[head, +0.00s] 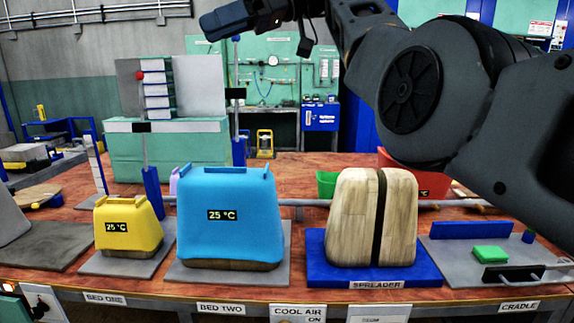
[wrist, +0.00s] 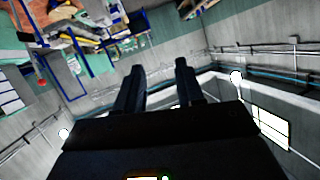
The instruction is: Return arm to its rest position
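My gripper (head: 212,24) is raised at the top of the head view, high above the bench, and its arm reaches in from the right. In the wrist view my gripper (wrist: 159,68) shows two dark fingers with a clear gap and nothing between them. The fingers point away from the bench, toward the wall and floor. The gripper touches nothing that I can see.
Below stand a yellow press piece (head: 128,226), a blue one (head: 228,217) reading 25 °C, and a wooden split block (head: 371,218) on the blue spreader plate (head: 318,270). A green box (head: 490,254) lies on the cradle plate (head: 450,262). A book stack (head: 160,88) stands behind.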

